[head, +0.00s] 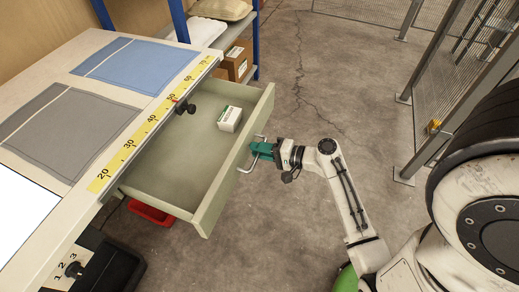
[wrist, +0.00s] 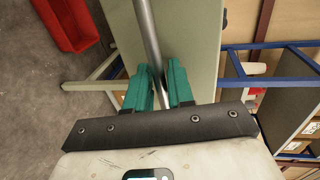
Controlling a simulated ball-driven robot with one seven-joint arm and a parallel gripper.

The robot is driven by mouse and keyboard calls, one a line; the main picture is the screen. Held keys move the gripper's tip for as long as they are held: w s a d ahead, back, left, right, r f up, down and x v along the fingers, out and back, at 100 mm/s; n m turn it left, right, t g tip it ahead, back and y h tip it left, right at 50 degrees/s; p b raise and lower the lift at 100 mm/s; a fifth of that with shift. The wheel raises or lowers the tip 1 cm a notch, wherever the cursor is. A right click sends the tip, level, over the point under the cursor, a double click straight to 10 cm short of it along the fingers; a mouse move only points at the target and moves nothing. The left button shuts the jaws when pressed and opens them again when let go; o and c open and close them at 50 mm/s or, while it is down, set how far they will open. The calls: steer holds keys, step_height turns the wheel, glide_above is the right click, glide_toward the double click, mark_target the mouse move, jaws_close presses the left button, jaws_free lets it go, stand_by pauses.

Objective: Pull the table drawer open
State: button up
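The pale green table drawer (head: 185,170) stands pulled out from under the table's edge in the head view. A small white box (head: 230,118) lies inside it. A metal bar handle (head: 246,169) runs along the drawer's front. My gripper (head: 256,150), with green fingers, is at the handle. In the wrist view the two green fingers (wrist: 163,88) stand on either side of the silver handle bar (wrist: 149,38), close around it. The drawer front (wrist: 185,35) fills the upper middle of that view. The exact finger contact is partly hidden.
The table (head: 60,225) carries a yellow ruler strip (head: 137,135), a blue mat (head: 130,65) and a grey mat (head: 70,125). A red bin (head: 150,213) sits below the drawer. Shelving with cardboard boxes (head: 235,60) stands behind. A mesh fence (head: 445,80) is at right; the floor between is clear.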

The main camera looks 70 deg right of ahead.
steer(key=shift+o, duration=0.5)
steer(key=v, duration=1)
steer(key=shift+s, duration=0.4)
steer(key=w+a+f+n+g+y+p, duration=0.1)
steer(key=w+a+f+n+g+y, duration=0.1)
steer(key=a+n+g, duration=0.4)
steer(key=w+a+f+n+g+y+p, duration=0.1)
steer(key=a+f+n+g+y, duration=0.2)
steer(key=a, duration=0.5)
steer(key=s+a+r+n+g+h+p, duration=0.1)
steer(key=s+a+r+n+g+h, duration=0.2)
steer(key=n, duration=0.5)
steer(key=shift+s+a+r+g+h, duration=0.15)
steer(key=shift+a+r+g+h, duration=0.4)
steer(key=shift+a+g+h, duration=0.9)
